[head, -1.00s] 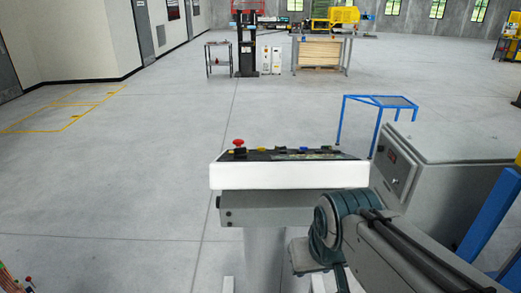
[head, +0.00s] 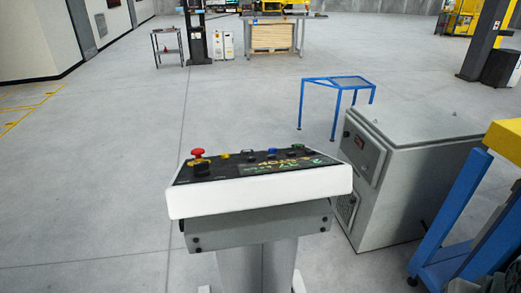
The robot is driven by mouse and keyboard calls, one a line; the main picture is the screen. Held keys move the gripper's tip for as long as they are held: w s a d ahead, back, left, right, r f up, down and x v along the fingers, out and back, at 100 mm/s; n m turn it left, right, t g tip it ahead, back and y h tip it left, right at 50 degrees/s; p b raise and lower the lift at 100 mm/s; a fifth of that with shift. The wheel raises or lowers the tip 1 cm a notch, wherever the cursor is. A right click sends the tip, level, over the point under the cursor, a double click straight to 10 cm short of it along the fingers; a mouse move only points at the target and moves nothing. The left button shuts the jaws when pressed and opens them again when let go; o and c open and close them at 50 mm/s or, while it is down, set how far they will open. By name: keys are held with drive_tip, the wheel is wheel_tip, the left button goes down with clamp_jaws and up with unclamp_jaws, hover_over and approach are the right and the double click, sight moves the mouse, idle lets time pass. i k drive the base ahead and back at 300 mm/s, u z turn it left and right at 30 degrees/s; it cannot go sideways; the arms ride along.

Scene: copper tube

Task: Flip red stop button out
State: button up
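The red stop button (head: 198,154) is a red mushroom knob on a dark stem with a yellow collar. It stands upright at the left end of the sloped black panel of a control console (head: 260,196). The console has a white front edge and a grey pedestal. Several smaller knobs and buttons sit along the panel to the right of the red one. My gripper is not in the head view, and no part of my arm shows now. Whether the button is pressed in or out cannot be told from here.
A grey cabinet (head: 400,185) stands close to the right of the console. A blue metal stand (head: 337,84) is behind it, and a blue and yellow frame (head: 480,200) is at the right edge. The floor left of the console is open.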

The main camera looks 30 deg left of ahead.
sight(198, 152)
drive_tip(key=z, duration=0.2)
drive_tip(key=k, duration=0.9)
drive_tip(key=u, duration=1.65)
drive_tip(key=i, duration=0.5)
drive_tip(key=z, duration=0.05)
